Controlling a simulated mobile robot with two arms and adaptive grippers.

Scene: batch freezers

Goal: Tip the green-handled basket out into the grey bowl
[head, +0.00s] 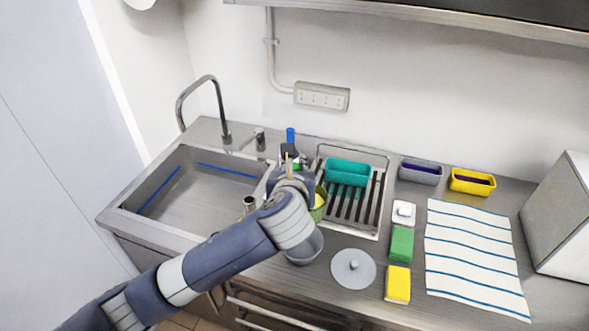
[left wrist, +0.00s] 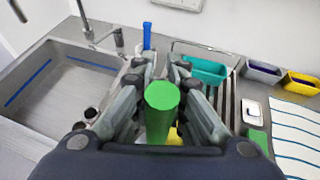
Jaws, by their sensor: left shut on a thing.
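My left gripper (left wrist: 163,95) is shut on the green handle (left wrist: 162,112) of the basket, which stands between its fingers in the left wrist view. In the head view my left gripper (head: 290,168) is above the counter between the sink and the drying rack. A green rounded part with yellow inside (head: 320,203) shows beside my wrist, apparently the basket; the rest is hidden by my arm. The grey bowl (head: 304,252) stands on the counter in front of the rack, partly covered by my forearm. My right gripper is not in view.
The sink (head: 200,195) with its tap (head: 205,84) lies left. The drying rack (head: 360,205) holds a teal tub (head: 348,172). A grey lid (head: 353,270), green block (head: 401,244), yellow sponge (head: 397,284) and striped towel (head: 470,255) lie right. A blue-topped item (head: 290,136) stands behind.

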